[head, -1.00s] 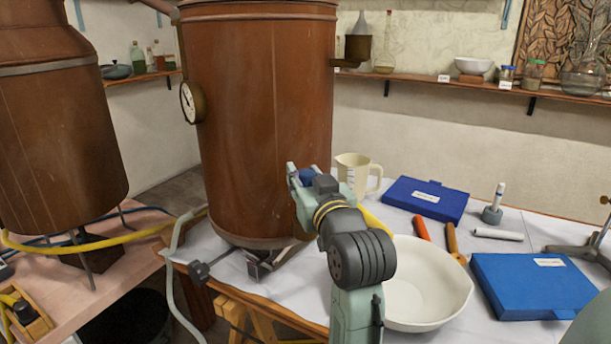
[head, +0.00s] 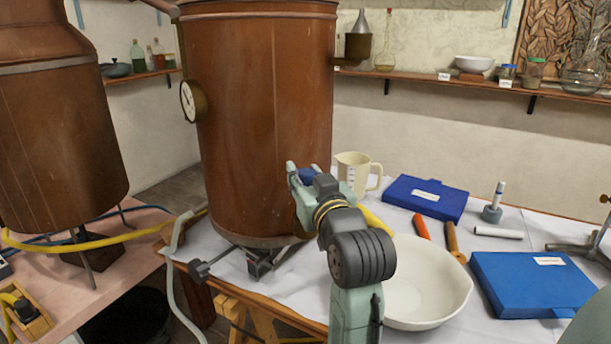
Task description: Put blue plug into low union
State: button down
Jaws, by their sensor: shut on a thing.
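My gripper (head: 301,178) is in front of the lower right side of the large copper vessel (head: 262,110). Its fingers point up and away from me. It is shut on the blue plug (head: 307,174), which shows as a small blue patch between the fingers. Most of the plug is hidden by the gripper. I cannot make out the low union; it may be hidden behind the gripper or arm. I cannot tell whether the plug touches the vessel.
A white bowl (head: 430,303) stands right of my arm. A grey hose (head: 172,270) hangs at the table's left edge. A dark fitting (head: 257,264) sits under the vessel.

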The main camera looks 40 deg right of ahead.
jog(key=shift+f+b, duration=1.5)
jog(key=shift+f, duration=0.85)
dwell(3.7)
jog(key=c, duration=1.1)
grip_release()
jog(key=shift+s, duration=0.1)
jog(key=v, duration=0.7)
jog(key=shift+s+a, duration=0.1)
jog(key=shift+s, duration=0.05)
